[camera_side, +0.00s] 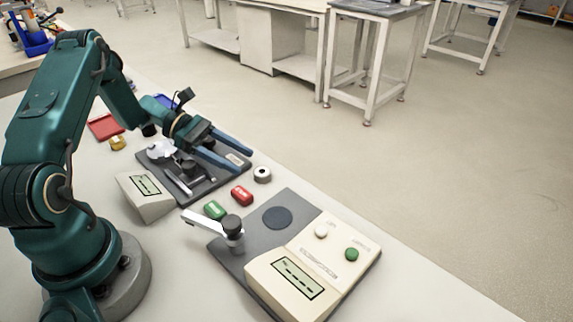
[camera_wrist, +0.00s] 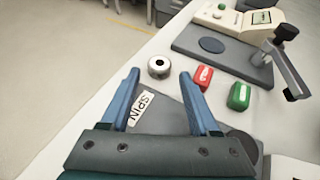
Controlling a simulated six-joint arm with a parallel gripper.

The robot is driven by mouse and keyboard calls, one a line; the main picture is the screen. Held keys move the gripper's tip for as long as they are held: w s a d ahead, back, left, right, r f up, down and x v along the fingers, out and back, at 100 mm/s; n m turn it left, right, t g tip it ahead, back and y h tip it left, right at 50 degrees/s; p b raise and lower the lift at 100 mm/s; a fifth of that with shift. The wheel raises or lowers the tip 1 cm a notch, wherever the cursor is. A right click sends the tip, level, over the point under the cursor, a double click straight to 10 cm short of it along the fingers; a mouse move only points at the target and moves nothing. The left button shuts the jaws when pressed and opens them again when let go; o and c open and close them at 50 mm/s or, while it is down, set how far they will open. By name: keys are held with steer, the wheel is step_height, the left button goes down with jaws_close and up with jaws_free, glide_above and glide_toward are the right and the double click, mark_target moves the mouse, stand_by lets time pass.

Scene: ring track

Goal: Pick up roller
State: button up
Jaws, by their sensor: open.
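The roller appears to be the small pale round piece with a dark centre (camera_side: 262,174). It stands on the white bench beside the dark plate, and in the wrist view it (camera_wrist: 159,67) shows just past my fingertips, between their lines. My gripper (camera_side: 245,161) has two blue fingers spread apart with nothing between them. It hangs over the dark plate, with its tips pointing toward the roller's side; the wrist view also shows it (camera_wrist: 160,76). The exact height of the fingers above the bench is hard to tell.
A red block (camera_side: 241,195) and a green block (camera_side: 215,209) lie near the roller. A device with a beige panel (camera_side: 318,262), a round dark pad (camera_side: 277,217) and a lever (camera_side: 205,221) stands nearby. The bench edge is close behind the roller.

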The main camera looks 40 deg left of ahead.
mark_target(259, 171)
steer(key=shift+x, duration=2.55)
jaws_close()
